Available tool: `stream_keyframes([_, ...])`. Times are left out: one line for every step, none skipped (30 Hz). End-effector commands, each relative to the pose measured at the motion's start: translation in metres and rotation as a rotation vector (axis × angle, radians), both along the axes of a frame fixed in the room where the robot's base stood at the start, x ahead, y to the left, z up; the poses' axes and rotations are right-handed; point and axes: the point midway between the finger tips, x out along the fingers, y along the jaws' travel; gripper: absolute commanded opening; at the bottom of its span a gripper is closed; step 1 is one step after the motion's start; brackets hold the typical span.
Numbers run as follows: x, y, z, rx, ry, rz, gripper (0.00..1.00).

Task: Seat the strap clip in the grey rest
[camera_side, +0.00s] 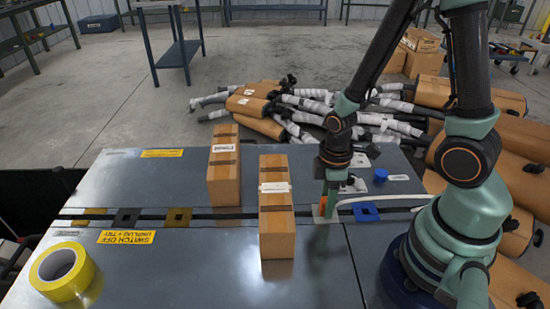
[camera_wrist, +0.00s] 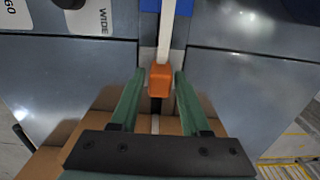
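The orange strap clip (camera_wrist: 160,80) sits at the end of a white strap (camera_wrist: 166,38) in the wrist view. My gripper (camera_wrist: 160,72) is open, with one green finger on each side of the clip and a narrow gap at both sides. In the side view my gripper (camera_side: 328,208) is low over the bench slot, with the orange clip (camera_side: 323,203) partly hidden beside its fingers. A light grey plate, seemingly the grey rest (camera_side: 317,211), lies under the fingers; it also shows beside the strap in the wrist view (camera_wrist: 148,57). I cannot tell whether the clip is seated in it.
A blue plate (camera_side: 366,211) lies right of my gripper; black (camera_side: 126,217) and gold (camera_side: 179,216) plates lie left along the slot. Two brown boxes (camera_side: 277,225) (camera_side: 223,173) stand close left. Yellow tape (camera_side: 49,264) lies front left. A blue knob (camera_side: 380,175) stands behind.

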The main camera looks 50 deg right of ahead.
Motion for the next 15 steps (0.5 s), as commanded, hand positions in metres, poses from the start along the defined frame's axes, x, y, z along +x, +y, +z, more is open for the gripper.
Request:
stream_keyframes([0.0001, 0.0, 0.0002, 0.0, 0.0, 0.0, 0.67])
stream_keyframes([0.0001, 0.0, 0.0002, 0.0, 0.0, 0.0, 0.67])
stream_keyframes([0.0001, 0.0, 0.0002, 0.0, 0.0, 0.0, 0.67])
stream_keyframes([0.0001, 0.0, 0.0002, 0.0, 0.0, 0.0, 0.67])
stream_keyframes([0.0001, 0.0, 0.0002, 0.0, 0.0, 0.0, 0.67])
stream_keyframes([0.0001, 0.0, 0.0002, 0.0, 0.0, 0.0, 0.67])
stream_keyframes([0.0001, 0.0, 0.0002, 0.0, 0.0, 0.0, 0.67])
stream_keyframes([0.0001, 0.0, 0.0003, 0.0, 0.0, 0.0, 0.67])
stream_keyframes([0.0001, 0.0, 0.0003, 0.0, 0.0, 0.0, 0.67])
stream_keyframes([0.0001, 0.0, 0.0005, 0.0, 0.0, 0.0, 0.67])
stream_keyframes([0.0002, -0.0001, 0.0009, 0.0, -0.001, 0.0, 0.67])
stream_keyframes([0.0004, 0.0, 0.002, 0.0, -0.001, 0.0, 0.67])
stream_keyframes([0.0007, 0.0, 0.0031, 0.0, -0.003, 0.0, 0.67])
stream_keyframes([0.0009, -0.0001, 0.0046, 0.0, -0.003, 0.0, 0.67])
stream_keyframes([0.0011, 0.0, 0.0072, 0.0, -0.004, 0.0, 0.67])
